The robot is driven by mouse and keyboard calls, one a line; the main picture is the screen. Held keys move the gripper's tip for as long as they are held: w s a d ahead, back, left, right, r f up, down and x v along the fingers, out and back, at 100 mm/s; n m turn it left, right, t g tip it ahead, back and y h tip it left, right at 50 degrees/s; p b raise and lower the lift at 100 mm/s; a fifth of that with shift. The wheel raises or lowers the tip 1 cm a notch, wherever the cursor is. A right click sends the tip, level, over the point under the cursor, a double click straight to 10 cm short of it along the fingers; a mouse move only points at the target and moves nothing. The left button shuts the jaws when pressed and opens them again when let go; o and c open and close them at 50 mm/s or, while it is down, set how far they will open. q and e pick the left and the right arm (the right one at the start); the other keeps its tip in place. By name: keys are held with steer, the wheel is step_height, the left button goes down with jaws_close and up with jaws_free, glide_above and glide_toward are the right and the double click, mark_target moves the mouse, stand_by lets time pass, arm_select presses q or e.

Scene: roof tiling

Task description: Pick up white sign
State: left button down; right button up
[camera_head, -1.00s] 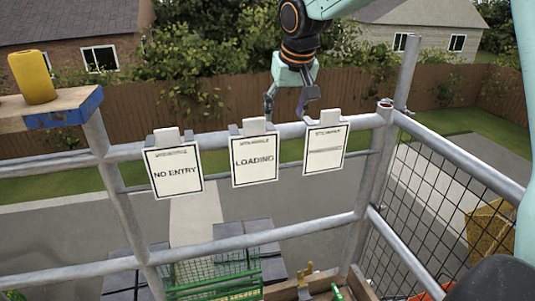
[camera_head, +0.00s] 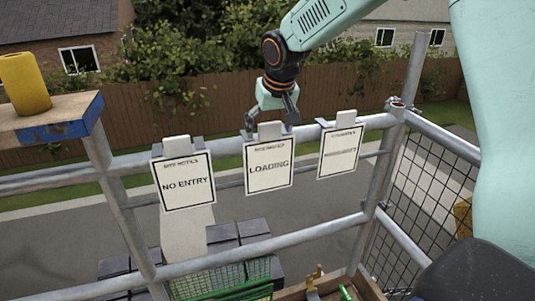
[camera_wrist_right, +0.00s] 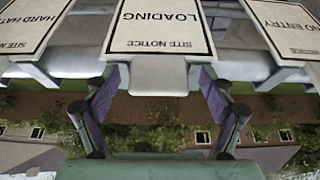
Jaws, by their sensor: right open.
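Three white signs with black borders hang on the grey top rail: the NO ENTRY sign (camera_head: 187,183), the LOADING sign (camera_head: 268,167) and a right-hand sign (camera_head: 340,155) with text too small to read. My right gripper (camera_head: 270,120) is open at the top of the LOADING sign. In the wrist view, upside down, the LOADING sign (camera_wrist_right: 159,28) is central, its top tab (camera_wrist_right: 160,78) lying between the spread fingers of my right gripper (camera_wrist_right: 158,105). I see no contact. The NO ENTRY sign (camera_wrist_right: 288,25) is at right and a sign starting "HARD HA" (camera_wrist_right: 30,25) at left. My left gripper is out of view.
The metal top rail (camera_head: 228,148) runs behind the signs, with a mesh side panel (camera_head: 420,185) at right. A yellow object (camera_head: 24,84) stands on a wooden plank (camera_head: 45,118) at left. A green wire basket (camera_head: 225,280) is below.

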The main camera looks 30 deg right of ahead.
steer(key=shift+w+d+f, duration=0.1)
steer(key=shift+w+f, duration=0.2)
steer(key=shift+w, duration=0.05)
steer(key=shift+c, duration=1)
steer(key=shift+s+r, duration=0.4)
steer(key=shift+s, duration=0.25)
steer(key=c, duration=0.4)
steer(key=shift+w+f, duration=0.25)
steer(key=shift+w, duration=0.15)
steer(key=c, duration=0.5)
steer(key=shift+s, duration=0.15)
steer(key=c, duration=0.6)
